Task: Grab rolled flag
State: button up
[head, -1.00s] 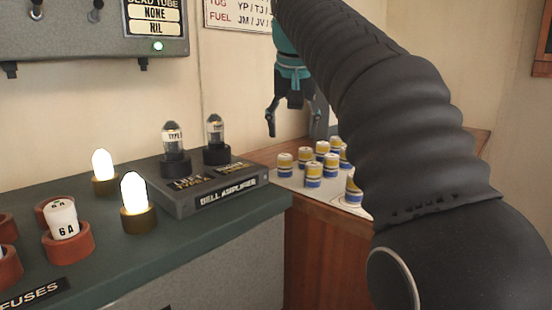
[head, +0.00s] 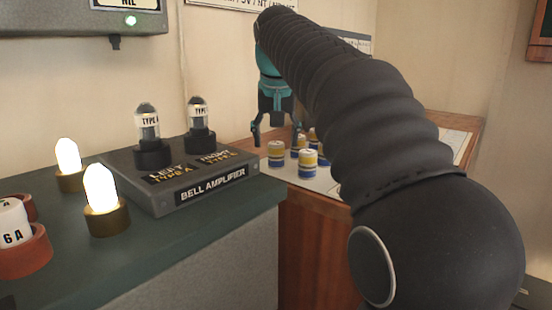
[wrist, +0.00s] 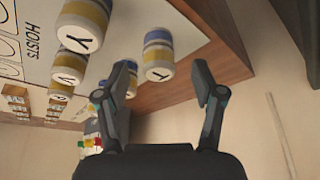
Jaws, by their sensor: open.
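Several short rolled flags in blue, yellow and white bands stand on a white printed sheet on the wooden desk. In the head view, two show clearly, a left one (head: 277,153) and a front one (head: 308,163); my arm hides others. My gripper (head: 276,136) is open and empty, pointing down just above and behind them.
A grey bell amplifier (head: 195,176) with two glass tubes stands on the green counter (head: 215,212), left of the desk. Glowing bulbs (head: 100,187) and a fuse (head: 14,225) are further left. The wall is close behind the desk.

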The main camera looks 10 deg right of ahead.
aim_at(276, 145)
jog(key=b+x, duration=0.1)
jog(key=x, duration=0.4)
jog(key=shift+w+d, duration=0.15)
jog(key=shift+d, duration=0.05)
jog(key=c, duration=1.1)
